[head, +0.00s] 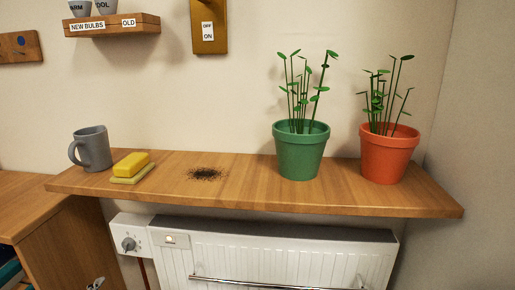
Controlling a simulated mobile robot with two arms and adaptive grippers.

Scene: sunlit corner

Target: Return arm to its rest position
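Neither of my arms can be made out in the head view, and no gripper is clearly visible. A small pale and dark shape (97,283) shows at the bottom edge on the left, too cut off to tell what it is. The wooden shelf (240,196) fills the middle of the view. On it stand a grey mug (93,149), a yellow sponge (131,164) on a paler yellow piece, a green pot (300,152) and an orange pot (388,155). Both pots are upright and hold leafy green plants.
A dark speckled patch (206,174) lies on the shelf between sponge and green pot. A white radiator (280,254) with a dial (128,244) is below. A small bulb shelf (112,24) and a switch plate (208,22) are on the wall. A wooden cabinet (70,240) stands lower left.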

